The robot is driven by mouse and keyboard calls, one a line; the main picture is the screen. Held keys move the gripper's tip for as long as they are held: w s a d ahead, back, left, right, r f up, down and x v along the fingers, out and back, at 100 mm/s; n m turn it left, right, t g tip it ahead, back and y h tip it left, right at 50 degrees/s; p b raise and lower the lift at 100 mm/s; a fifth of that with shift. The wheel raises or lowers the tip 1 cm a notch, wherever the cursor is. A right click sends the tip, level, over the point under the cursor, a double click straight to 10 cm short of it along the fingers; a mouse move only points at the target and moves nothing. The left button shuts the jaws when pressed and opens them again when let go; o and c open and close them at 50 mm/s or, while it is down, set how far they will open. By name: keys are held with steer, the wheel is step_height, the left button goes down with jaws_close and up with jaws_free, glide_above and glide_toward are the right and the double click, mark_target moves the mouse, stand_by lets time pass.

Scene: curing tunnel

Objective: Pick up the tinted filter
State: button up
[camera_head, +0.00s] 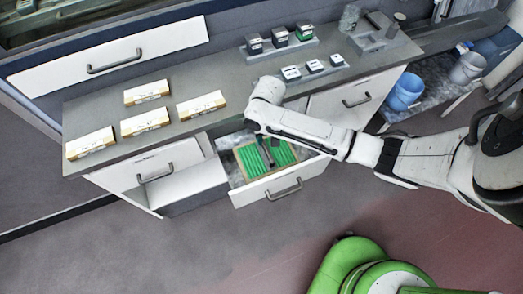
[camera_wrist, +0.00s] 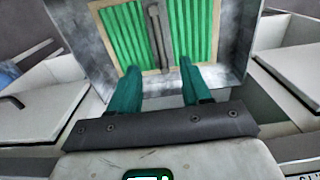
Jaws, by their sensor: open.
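The tinted filter (camera_head: 287,153) appears to be the green pleated panel in a light wooden frame, lying in the open drawer (camera_head: 244,197). In the wrist view the filter (camera_wrist: 203,32) fills the top middle, with a dark grey bar running down its centre. My gripper (camera_head: 268,151) is above the filter in the head view, covering part of it. In the wrist view my gripper (camera_wrist: 158,68) has two green fingers spread apart, with nothing between them. The fingertips are at the filter's near edge, either side of the bar's end; I cannot tell whether they touch.
Metal drawer walls surround the filter. The counter (camera_head: 225,85) above carries several pale yellow boxes (camera_head: 147,92) and small dark-and-white boxes (camera_head: 291,73). A blue bucket (camera_head: 405,92) stands on the right. The floor in front is clear.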

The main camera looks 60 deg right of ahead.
mark_target(266, 150)
step_height(266, 150, down, 9)
steer(key=b, duration=0.4)
jaws_close()
stand_by(1.2)
stand_by(0.3)
step_height(266, 150, up, 5)
steer(key=p, duration=0.4)
steer(key=shift+r, duration=0.1)
